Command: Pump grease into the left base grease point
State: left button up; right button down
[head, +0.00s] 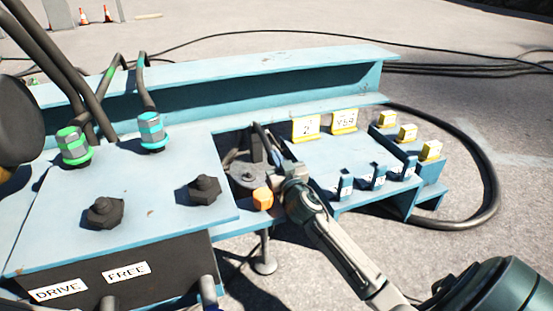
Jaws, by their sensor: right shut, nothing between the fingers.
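My right gripper (271,143) reaches in from the lower right over a recess in the blue base. It is shut, with nothing seen held in it. Beside it in the recess stands a dark upright part (255,147) on a grey rounded body (247,176); I cannot tell whether the gripper touches it. An orange cap (262,198) sits at the recess's front edge, just left of my wrist. I cannot pick out the left base grease point for sure. My left gripper is not in view.
A blue panel (140,195) at left carries two black knobs and green and blue cable connectors (152,131). DRIVE and FREE labels are on its front. Right of my wrist are blue brackets (376,177), yellow tags (344,121) and yellow-topped blocks (407,133). A thick black cable (487,165) loops at right.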

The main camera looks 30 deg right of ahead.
jog(key=shift+s+f, duration=0.1)
jog(key=shift+f, duration=0.15)
jog(key=p+v, duration=0.1)
jog(key=v, duration=0.9)
jog(key=shift+s, duration=0.3)
jog(key=shift+a, duration=0.1)
dwell(0.7)
